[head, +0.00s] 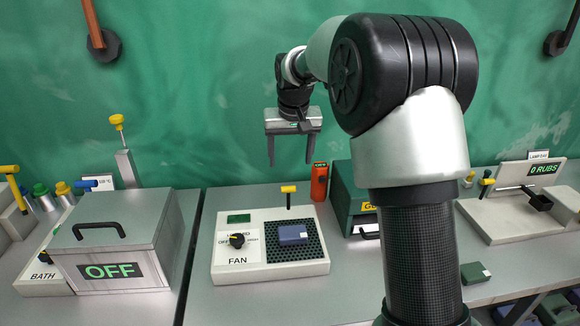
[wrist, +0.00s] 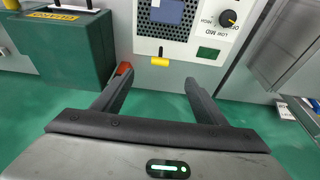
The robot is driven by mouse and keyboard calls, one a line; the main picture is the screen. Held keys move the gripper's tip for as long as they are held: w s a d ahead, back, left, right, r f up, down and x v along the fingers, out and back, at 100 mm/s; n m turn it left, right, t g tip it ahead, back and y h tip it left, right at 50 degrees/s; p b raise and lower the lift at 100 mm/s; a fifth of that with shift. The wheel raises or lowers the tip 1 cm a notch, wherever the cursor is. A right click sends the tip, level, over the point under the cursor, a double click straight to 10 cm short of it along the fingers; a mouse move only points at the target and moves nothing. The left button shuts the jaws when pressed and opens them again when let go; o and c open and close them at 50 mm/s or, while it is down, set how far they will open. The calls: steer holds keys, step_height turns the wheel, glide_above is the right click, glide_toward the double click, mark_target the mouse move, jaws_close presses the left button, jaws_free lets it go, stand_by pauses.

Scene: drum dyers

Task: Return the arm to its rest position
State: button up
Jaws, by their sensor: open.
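My gripper (head: 293,150) hangs in the air above the back of the fan unit (head: 225,272), fingers pointing down. Its two fingers are apart with nothing between them. The wrist view also shows the open gripper (wrist: 158,88), with the fan unit (wrist: 222,18) beyond the fingertips. My arm rises at the right of the head view and bends over to the left. A blue block (head: 292,235) lies on the black perforated grid of the fan unit, apart from the gripper.
A grey lidded bath box (head: 150,235) marked OFF stands at left. A green box (head: 343,196) and an orange-red device (head: 319,182) stand right of the fan unit. A unit reading 0 RUBS (head: 500,222) is at far right. A green wall (head: 200,90) stands behind the counter.

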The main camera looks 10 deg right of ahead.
steer(key=shift+r, duration=0.15)
steer(key=s+d+r+t, duration=0.1)
steer(key=s+d+r, duration=0.1)
steer(key=s+r, duration=0.45)
steer(key=s+d+r, duration=0.1)
steer(key=s+r, duration=0.2)
steer(key=s, duration=0.7)
steer(key=s+d+f, duration=0.1)
steer(key=s+f, duration=0.1)
steer(key=s, duration=0.8)
steer(key=s+d+f+t, duration=0.1)
steer(key=s+f, duration=0.1)
steer(key=s, duration=0.8)
